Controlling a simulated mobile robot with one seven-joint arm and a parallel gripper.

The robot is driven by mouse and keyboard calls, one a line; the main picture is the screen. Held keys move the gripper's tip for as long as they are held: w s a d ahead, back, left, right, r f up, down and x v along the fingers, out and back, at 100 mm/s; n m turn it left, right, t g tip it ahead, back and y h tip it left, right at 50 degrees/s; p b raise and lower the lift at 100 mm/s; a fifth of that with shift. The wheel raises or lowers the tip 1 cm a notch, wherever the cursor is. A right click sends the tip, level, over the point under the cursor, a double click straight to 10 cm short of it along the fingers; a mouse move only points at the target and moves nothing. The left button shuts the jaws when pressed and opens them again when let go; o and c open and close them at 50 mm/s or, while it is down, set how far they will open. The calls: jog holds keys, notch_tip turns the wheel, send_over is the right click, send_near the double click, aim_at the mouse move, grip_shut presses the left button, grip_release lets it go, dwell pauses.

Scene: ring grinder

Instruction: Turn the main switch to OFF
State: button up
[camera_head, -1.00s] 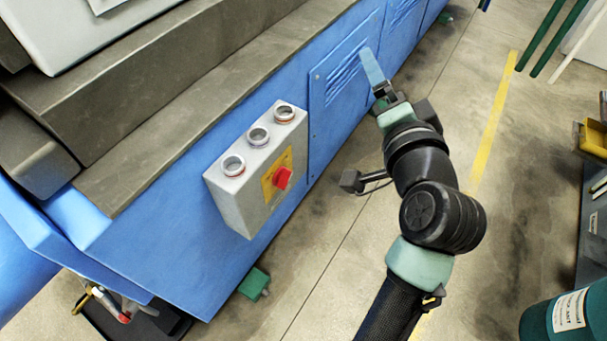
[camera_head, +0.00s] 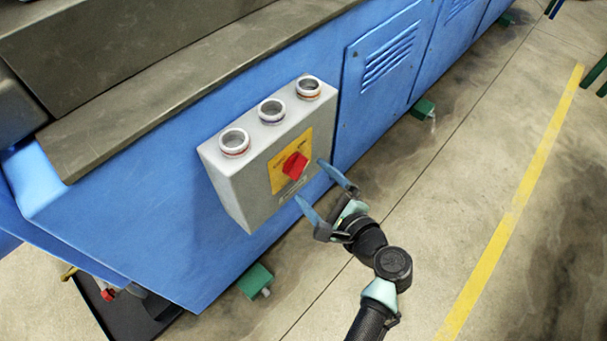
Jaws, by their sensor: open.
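The main switch is a red rotary knob (camera_head: 295,166) on a yellow plate (camera_head: 278,178), on the front face of a grey box (camera_head: 243,180). The lettering on the plate is too small to read, so I cannot tell the knob's position by its marks. My gripper (camera_head: 321,184) is open and empty, with two blue fingers spread apart. It is just right of and below the knob, with the fingers pointing toward the box. The fingers appear apart from the knob; the exact gap in depth is hard to tell.
The box is on the side of a blue machine (camera_head: 140,200) with a grey ledge (camera_head: 150,105) above. Three round glands (camera_head: 271,111) stand on the box top. A vented panel (camera_head: 385,75) is to the right. Green feet (camera_head: 256,280) stand on the floor.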

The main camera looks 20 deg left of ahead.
aim_at(302, 172)
jog(key=b+x, duration=0.1)
jog(key=x, duration=0.4)
jog(key=shift+d, duration=0.1)
jog(key=c, duration=1.4)
